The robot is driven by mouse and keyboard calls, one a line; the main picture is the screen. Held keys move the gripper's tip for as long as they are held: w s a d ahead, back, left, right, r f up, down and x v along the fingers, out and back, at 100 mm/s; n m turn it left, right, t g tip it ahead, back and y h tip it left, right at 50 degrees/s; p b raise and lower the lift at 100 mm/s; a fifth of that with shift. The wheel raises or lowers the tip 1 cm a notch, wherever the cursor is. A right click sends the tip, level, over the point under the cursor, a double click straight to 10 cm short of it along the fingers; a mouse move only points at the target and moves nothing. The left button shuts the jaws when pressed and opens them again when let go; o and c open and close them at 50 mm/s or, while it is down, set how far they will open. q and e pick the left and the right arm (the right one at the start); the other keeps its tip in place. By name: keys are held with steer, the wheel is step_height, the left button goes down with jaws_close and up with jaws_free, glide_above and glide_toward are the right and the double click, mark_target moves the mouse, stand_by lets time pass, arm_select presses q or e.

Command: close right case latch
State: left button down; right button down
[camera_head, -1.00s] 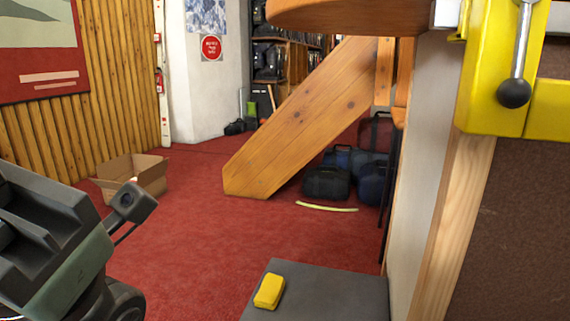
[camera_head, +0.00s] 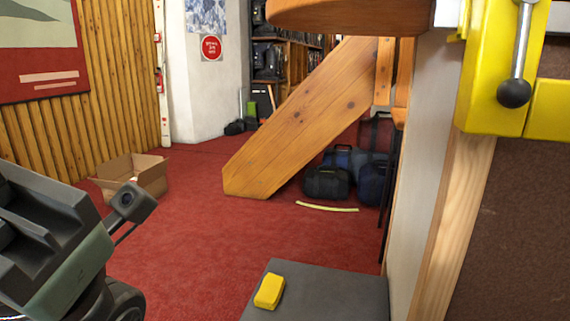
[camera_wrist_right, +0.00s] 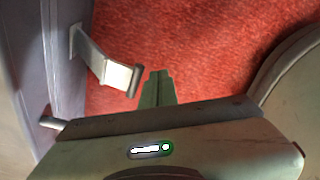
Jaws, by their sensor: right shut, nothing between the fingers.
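The case shows in the right wrist view as a grey-violet wall (camera_wrist_right: 28,70) along the left edge. A metal latch (camera_wrist_right: 112,72) stands out from this wall, swung open, with a bright plate at its free end. A short metal peg (camera_wrist_right: 52,122) juts from the wall below it. My right gripper (camera_wrist_right: 159,74) is shut and empty, its greenish fingers just right of the latch plate; I cannot tell whether they touch. In the head view, the dark housing of my left gripper (camera_head: 45,245) is at the left; its fingertips do not show. The right gripper is not seen there.
A grey flat-topped block (camera_head: 335,300) with a yellow block (camera_head: 269,291) on it is at the bottom. A yellow clamp-like fixture (camera_head: 490,70) and wooden post (camera_head: 455,225) fill the right.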

stand_by(0.4)
steer(key=shift+w+d+r+p, duration=0.25)
steer(key=shift+w+r+p, duration=0.55)
steer(key=shift+p, duration=0.2)
steer(key=shift+w+r, duration=0.1)
steer(key=shift+w, duration=0.05)
